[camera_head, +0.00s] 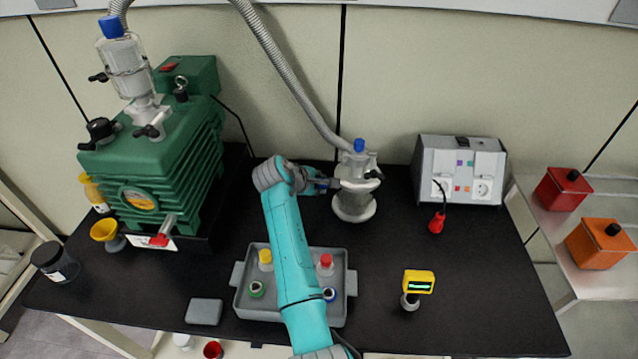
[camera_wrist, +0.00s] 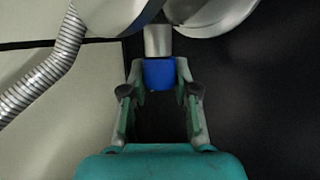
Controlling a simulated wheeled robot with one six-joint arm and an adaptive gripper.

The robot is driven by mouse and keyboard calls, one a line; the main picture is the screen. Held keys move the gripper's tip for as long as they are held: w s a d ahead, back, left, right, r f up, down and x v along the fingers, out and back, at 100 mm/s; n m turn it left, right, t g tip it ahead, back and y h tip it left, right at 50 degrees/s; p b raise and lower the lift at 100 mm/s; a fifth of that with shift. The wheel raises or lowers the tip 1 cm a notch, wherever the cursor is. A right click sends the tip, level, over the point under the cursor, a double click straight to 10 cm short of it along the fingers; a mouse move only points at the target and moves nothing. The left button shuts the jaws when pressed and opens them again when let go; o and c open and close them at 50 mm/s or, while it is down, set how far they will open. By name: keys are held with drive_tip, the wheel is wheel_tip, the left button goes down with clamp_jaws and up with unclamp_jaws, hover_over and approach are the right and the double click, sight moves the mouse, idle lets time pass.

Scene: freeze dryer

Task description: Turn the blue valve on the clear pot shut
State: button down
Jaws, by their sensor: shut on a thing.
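The clear pot (camera_head: 354,207) stands upright on the black bench near the wall, with a hose running to its grey top. A blue cap (camera_head: 359,145) is on top of it. My gripper (camera_head: 333,183) reaches in from the left at the height of the pot's upper part. In the wrist view, the blue valve (camera_wrist: 159,73) on a short pale stem sits between the two fingertips, and my gripper (camera_wrist: 159,84) is shut on it. In the head view my gripper mostly hides this valve. How far it is turned cannot be told.
A green pump (camera_head: 155,175) stands on the left with a ribbed hose (camera_head: 290,78) running to the pot. A grey tray (camera_head: 240,292) with several capped vials lies below my arm. A grey socket box (camera_head: 460,168) stands at right. The bench right of the pot has free room.

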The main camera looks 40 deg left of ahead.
drive_tip(key=shift+g+h, duration=0.3)
drive_tip(key=shift+g, duration=0.5)
drive_tip(key=c, duration=0.8)
unclamp_jaws()
drive_tip(key=shift+c, duration=0.2)
drive_tip(key=shift+r, duration=0.1)
drive_tip(key=v, duration=1.1)
drive_tip(key=shift+s+r, duration=0.3)
drive_tip(key=shift+a, duration=0.15)
